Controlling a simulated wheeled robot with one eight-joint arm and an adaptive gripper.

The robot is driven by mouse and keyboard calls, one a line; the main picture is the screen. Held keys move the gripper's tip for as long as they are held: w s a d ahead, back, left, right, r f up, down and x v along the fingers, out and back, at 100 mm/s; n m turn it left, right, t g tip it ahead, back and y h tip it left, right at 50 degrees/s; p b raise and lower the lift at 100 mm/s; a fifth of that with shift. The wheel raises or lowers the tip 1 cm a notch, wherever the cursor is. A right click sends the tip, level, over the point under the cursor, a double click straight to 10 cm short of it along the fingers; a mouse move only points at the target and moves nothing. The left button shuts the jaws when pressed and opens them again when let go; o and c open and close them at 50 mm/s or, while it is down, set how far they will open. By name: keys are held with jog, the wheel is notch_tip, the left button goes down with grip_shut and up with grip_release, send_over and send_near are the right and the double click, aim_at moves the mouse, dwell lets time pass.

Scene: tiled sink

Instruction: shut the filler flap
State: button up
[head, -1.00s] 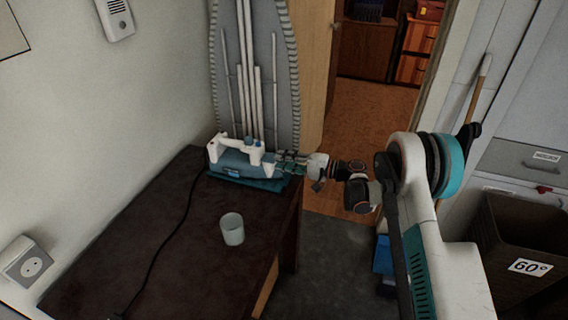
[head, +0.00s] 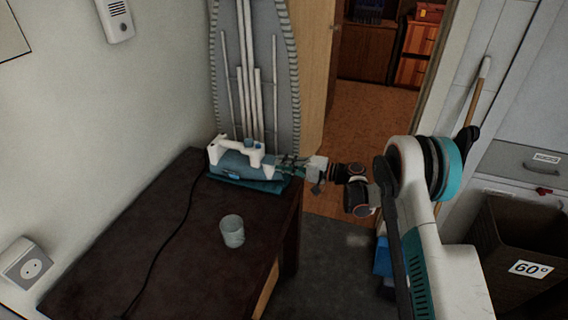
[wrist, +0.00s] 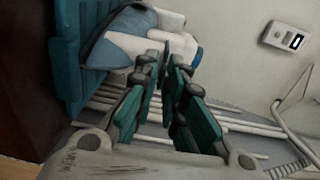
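The iron (head: 233,160), white and blue, lies on a teal base (head: 262,186) at the far end of the dark table. In the wrist view the iron (wrist: 115,50) is just beyond my fingertips, at upper left. I cannot clearly make out its filler flap or tell how far it stands open; the front of the iron is partly covered by my fingers. My gripper (head: 281,161) reaches in from the right at the iron's front end. In the wrist view its two teal-padded fingers (wrist: 162,62) are a little apart, with nothing seen between them. Contact with the iron is unclear.
A cup (head: 232,231) stands on the dark table (head: 190,270) nearer to me. A black cord (head: 165,245) runs across the table. An ironing board (head: 285,75) leans behind the iron. A brown bin (head: 515,240) stands at right.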

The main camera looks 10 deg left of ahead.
jog(key=shift+o, duration=0.3)
jog(key=s+d, duration=0.1)
jog(key=d, duration=1.1)
jog(key=shift+s+r, duration=0.25)
jog(key=s+d+r+t+h, duration=0.1)
jog(key=s+d+r+h, duration=0.3)
jog(key=r, duration=0.6)
jog(key=s+d+r+t+h, duration=0.1)
jog(key=s+d+r+h, duration=0.1)
jog(key=s+r+h, duration=0.5)
jog(key=s+d+r+t+h, duration=0.1)
jog(key=s+d+h, duration=0.1)
jog(key=s+d, duration=0.3)
jog(key=s+d+r+n+t+h, duration=0.1)
jog(key=s+d, duration=0.5)
jog(key=s, duration=0.7)
jog(key=s+d+r+t+h, duration=0.1)
jog(key=s+d+h, duration=0.2)
jog(key=s+d, duration=0.3)
jog(key=s, duration=0.3)
jog(key=shift+s, duration=0.3)
jog(key=shift+d+r, duration=0.1)
